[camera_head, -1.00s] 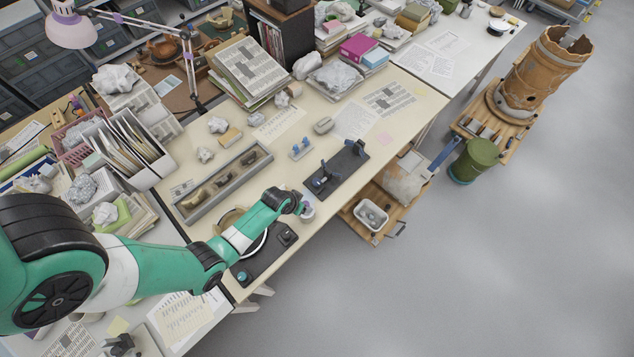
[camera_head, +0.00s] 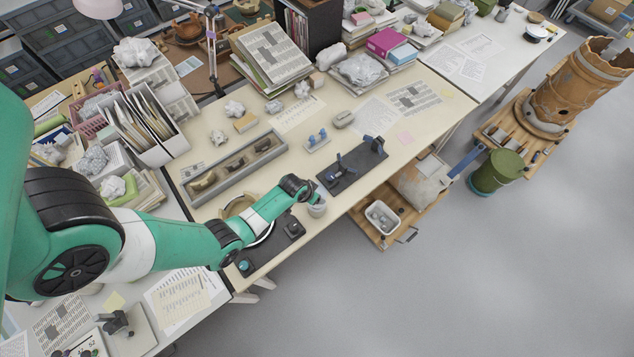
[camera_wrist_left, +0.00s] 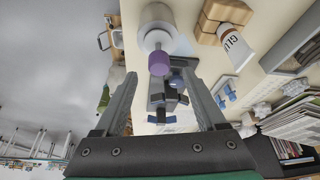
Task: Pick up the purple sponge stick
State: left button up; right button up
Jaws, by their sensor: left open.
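The purple sponge stick shows in the left wrist view as a short purple sponge end (camera_wrist_left: 159,63) at the mouth of a pale round cup (camera_wrist_left: 157,25). The rest of the stick is hidden or cannot be made out. My left gripper (camera_wrist_left: 160,76) is open, with its two fingertips apart and the purple end showing between them; I see no contact. In the head view the cup (camera_head: 317,208) stands near the table's front edge, just beside my left wrist, and the fingers there are too small to tell. My right gripper is in neither view.
A dark board with a blue-and-black stand (camera_head: 352,165) lies right of the cup. A grey trough of sherds (camera_head: 233,167) lies behind my arm. A glue tube (camera_wrist_left: 236,45) and wooden block (camera_wrist_left: 222,14) show in the wrist view. Open floor lies beyond the front edge.

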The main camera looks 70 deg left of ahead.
pick_arm(q)
jog(key=b+x, duration=0.1)
jog(key=x, duration=0.3)
jog(key=shift+f, duration=0.15)
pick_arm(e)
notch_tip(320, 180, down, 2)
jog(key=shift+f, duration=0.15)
pick_arm(q)
jog(key=shift+c, duration=0.3)
jog(key=c, duration=1)
